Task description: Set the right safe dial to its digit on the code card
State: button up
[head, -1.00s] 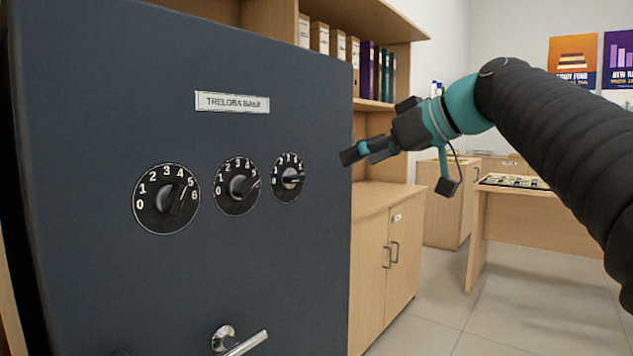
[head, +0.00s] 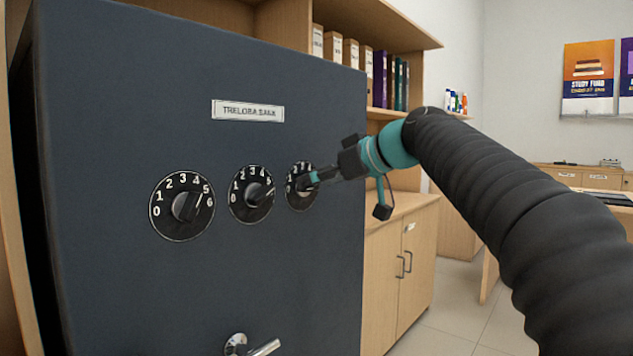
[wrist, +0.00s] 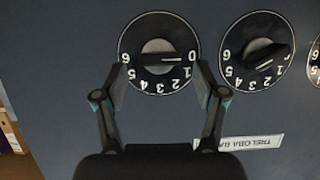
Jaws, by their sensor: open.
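The right safe dial (head: 300,199) is a black disc with white digits and a raised bar knob, partly hidden behind my gripper (head: 316,178) in the head view. In the wrist view, which is upside down, the same dial (wrist: 157,75) shows digits 0 to 6. Its bar knob (wrist: 160,57) lies level, and its marked end appears to point at 0. My gripper (wrist: 159,80) is open, with one fingertip on each side of the dial's lower part in that view. I cannot tell whether the fingers touch the dial. No code card shows in these frames.
The middle dial (head: 243,209) and left dial (head: 170,224) sit on the dark safe door (head: 120,130), below a name plate (head: 247,111). A metal handle (head: 262,347) sticks out lower down. A wooden cabinet (head: 385,280) stands close to the safe's right.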

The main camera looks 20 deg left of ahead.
jog(key=shift+w+a+f, duration=0.2)
jog(key=shift+a+f, duration=0.05)
jog(key=shift+a, duration=0.3)
jog(key=c, duration=1.1)
jog(key=shift+c, duration=0.2)
jog(key=shift+p, duration=0.3)
jog(key=m+g+y+p, duration=0.1)
jog(key=m, duration=0.1)
jog(key=m+g+y+p, duration=0.1)
jog(key=m+p, duration=0.1)
jog(key=m, duration=0.1)
jog(key=w+m+g+y+p, duration=0.1)
jog(key=m+g+p, duration=0.1)
jog(key=m, duration=0.1)
jog(key=shift+w+d+f, duration=0.1)
jog(key=shift+d+f, duration=0.15)
jog(key=shift+d, duration=0.05)
